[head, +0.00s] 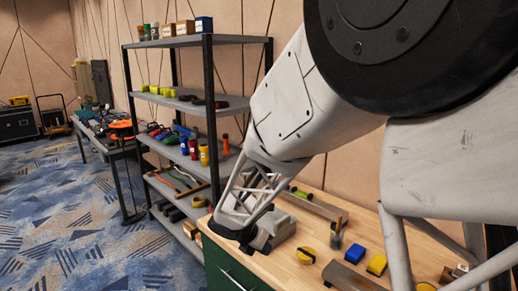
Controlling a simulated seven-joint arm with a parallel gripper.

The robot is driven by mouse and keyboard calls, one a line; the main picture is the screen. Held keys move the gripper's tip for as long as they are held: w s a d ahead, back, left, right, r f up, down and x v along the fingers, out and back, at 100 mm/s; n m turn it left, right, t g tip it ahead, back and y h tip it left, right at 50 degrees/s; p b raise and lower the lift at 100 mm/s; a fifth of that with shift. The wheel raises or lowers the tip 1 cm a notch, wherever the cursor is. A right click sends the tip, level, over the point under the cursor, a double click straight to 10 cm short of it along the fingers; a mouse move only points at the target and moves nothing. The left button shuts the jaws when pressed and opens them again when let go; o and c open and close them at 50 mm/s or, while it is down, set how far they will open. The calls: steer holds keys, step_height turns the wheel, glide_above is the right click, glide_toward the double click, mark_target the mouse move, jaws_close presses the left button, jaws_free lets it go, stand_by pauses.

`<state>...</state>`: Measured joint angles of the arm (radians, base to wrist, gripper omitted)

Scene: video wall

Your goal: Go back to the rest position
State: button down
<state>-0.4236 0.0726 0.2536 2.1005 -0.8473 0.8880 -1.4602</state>
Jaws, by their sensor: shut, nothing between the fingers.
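My arm (296,97) reaches from the upper right down to the left, and its lattice link (250,196) ends in a dark part over the left end of the workbench (296,272). I cannot make out my gripper or its fingers there. No held object shows.
A grey metal part (277,228) stands on the bench's left end, close beside my arm. A round yellow item (306,256), a blue block (347,253) and a yellow block (376,265) lie on the bench. Grey shelving (186,104) stands behind at left. Patterned carpet (50,210) lies open at left.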

steer(key=s+d+r+m+g+y, duration=0.1)
steer(key=s+d+r+m+y, duration=0.2)
steer(key=s+d+r+m, duration=1)
steer(key=s+d+r+m+y, duration=0.1)
steer(key=s+d+m, duration=0.1)
steer(key=s+m, duration=0.6)
steer(key=s+d+r+m+y, duration=0.1)
steer(key=s+d+m+y, duration=0.1)
steer(key=s+m, duration=0.5)
steer(key=shift+s+r+m, duration=0.35)
steer(key=shift+s+m, duration=0.05)
steer(key=shift+s, duration=1.65)
